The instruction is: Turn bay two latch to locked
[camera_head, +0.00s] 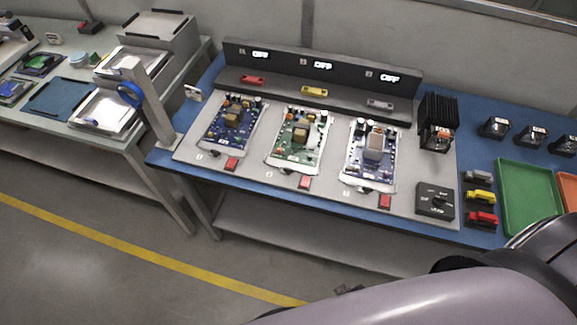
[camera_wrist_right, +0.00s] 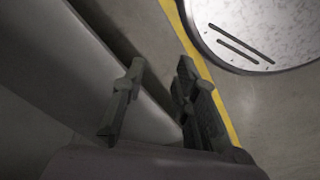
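Three bays stand side by side on a grey panel (camera_head: 240,160) on the blue table. The middle bay holds a green circuit board (camera_head: 298,138) with a brown-topped block on it. At its front edge are a small dark part (camera_head: 286,171) and a red block (camera_head: 304,182); I cannot tell which is the latch or how it is turned. The display above the middle bay (camera_head: 323,65) seems to read OFF. My right gripper (camera_wrist_right: 155,88) is open and empty in the right wrist view, over the floor and away from the bays. My left gripper is not in view.
Blue-board bays flank the middle one, left (camera_head: 228,122) and right (camera_head: 370,155). A black dial box (camera_head: 434,201), a finned black unit (camera_head: 438,122) and a green tray (camera_head: 530,190) stand to the right. A second table (camera_head: 110,140) is at left.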

